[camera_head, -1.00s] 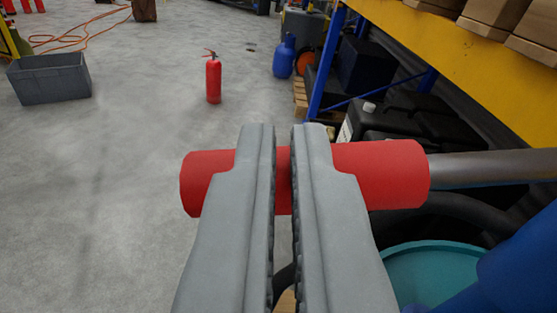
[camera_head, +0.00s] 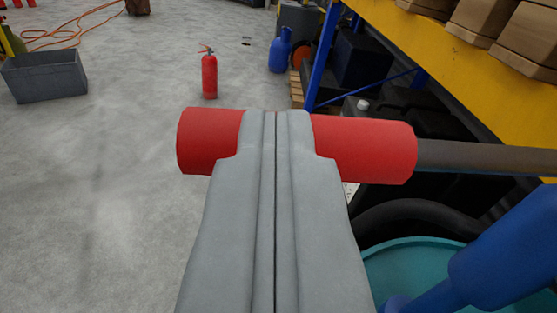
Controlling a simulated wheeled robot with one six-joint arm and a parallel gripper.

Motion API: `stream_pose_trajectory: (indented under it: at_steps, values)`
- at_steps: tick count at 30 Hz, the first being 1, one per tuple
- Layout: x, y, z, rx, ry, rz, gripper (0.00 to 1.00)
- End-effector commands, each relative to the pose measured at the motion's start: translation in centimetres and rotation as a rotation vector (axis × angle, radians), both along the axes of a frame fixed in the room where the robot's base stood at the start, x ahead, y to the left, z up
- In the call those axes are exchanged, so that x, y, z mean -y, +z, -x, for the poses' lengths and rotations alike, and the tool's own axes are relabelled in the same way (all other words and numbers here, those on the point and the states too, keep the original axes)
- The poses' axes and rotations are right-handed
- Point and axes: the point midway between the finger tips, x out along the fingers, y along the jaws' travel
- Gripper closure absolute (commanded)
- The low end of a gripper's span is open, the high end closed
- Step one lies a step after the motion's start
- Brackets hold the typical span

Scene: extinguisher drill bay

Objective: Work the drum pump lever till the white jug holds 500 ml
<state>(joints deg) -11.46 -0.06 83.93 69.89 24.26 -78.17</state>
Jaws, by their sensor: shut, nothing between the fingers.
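The pump lever shows as a thick red grip (camera_head: 368,150) on a grey metal rod (camera_head: 480,158) that runs off to the right. My gripper (camera_head: 276,116) is shut, its two grey fingers pressed together with nothing between them. The fingers lie in front of the middle of the red grip and hide that part; whether they touch it I cannot tell. The blue pump body (camera_head: 515,250) stands at the lower right, over the teal drum top (camera_head: 395,262). I see no white jug in this view.
A black hose (camera_head: 405,212) curves beneath the lever. A yellow-and-blue rack (camera_head: 455,60) with boxes fills the upper right. A red extinguisher (camera_head: 209,76), a blue canister (camera_head: 280,50) and a grey bin (camera_head: 45,76) stand on the floor.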

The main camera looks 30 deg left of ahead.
Motion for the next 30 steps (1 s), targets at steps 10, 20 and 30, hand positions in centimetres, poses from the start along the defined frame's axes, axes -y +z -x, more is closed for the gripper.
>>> stream_pose_trajectory:
  at_steps: [10, 20, 30]
  values:
    - [3.1, 0.4, 4.7, 0.004, -0.001, -0.002, 1.00]
    - [5.3, 0.6, 8.0, 0.003, 0.000, -0.002, 1.00]
    - [5.5, 0.6, 8.3, 0.003, 0.000, -0.002, 1.00]
